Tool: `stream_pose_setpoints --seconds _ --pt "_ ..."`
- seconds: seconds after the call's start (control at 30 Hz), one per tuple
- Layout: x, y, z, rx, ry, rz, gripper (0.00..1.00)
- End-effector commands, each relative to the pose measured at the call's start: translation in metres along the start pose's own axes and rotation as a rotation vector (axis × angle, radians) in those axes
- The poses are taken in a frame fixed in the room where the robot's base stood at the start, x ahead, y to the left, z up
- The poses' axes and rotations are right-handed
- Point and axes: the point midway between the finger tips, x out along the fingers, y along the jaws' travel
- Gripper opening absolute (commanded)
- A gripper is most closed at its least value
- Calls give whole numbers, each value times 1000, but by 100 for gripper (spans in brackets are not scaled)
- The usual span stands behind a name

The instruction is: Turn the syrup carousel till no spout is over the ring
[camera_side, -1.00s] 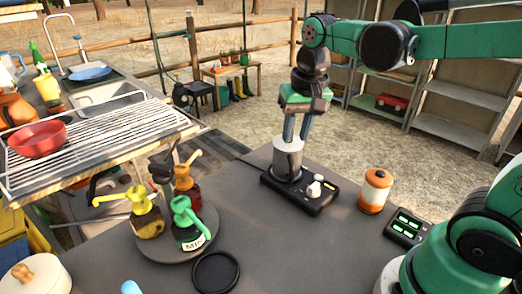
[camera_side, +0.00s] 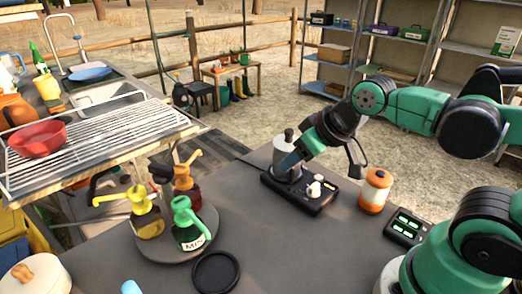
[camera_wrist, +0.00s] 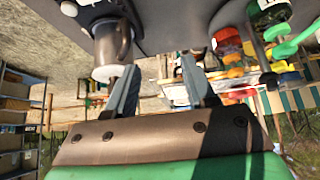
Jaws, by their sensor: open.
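The syrup carousel (camera_side: 166,256) is a grey round turntable on the dark table in the side view. It bears a yellow bottle (camera_side: 147,222), a green-topped bottle (camera_side: 188,232), a red bottle (camera_side: 186,188) and a dark-topped one partly hidden behind them. The green spout points toward the black ring (camera_side: 215,271); I cannot tell whether its tip is over it. My gripper (camera_side: 287,163) is tilted beside the grey pot, well right of the carousel. In the wrist view my gripper (camera_wrist: 163,82) is open, fingers apart, with nothing between them.
The grey pot (camera_side: 284,158) stands on a black hotplate (camera_side: 305,200), close to my fingers. A wire rack (camera_side: 85,145) overhangs behind the carousel. The table between carousel and hotplate is clear.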

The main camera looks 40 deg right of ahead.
Motion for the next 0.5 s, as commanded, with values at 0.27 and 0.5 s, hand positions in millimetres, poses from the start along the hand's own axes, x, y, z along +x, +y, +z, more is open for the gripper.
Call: stream_pose_setpoints --seconds 0.27,0.5 --pt "-14 -29 -62 -103 -133 -53 49" --pt "-10 -83 -127 -256 -322 -110 49"
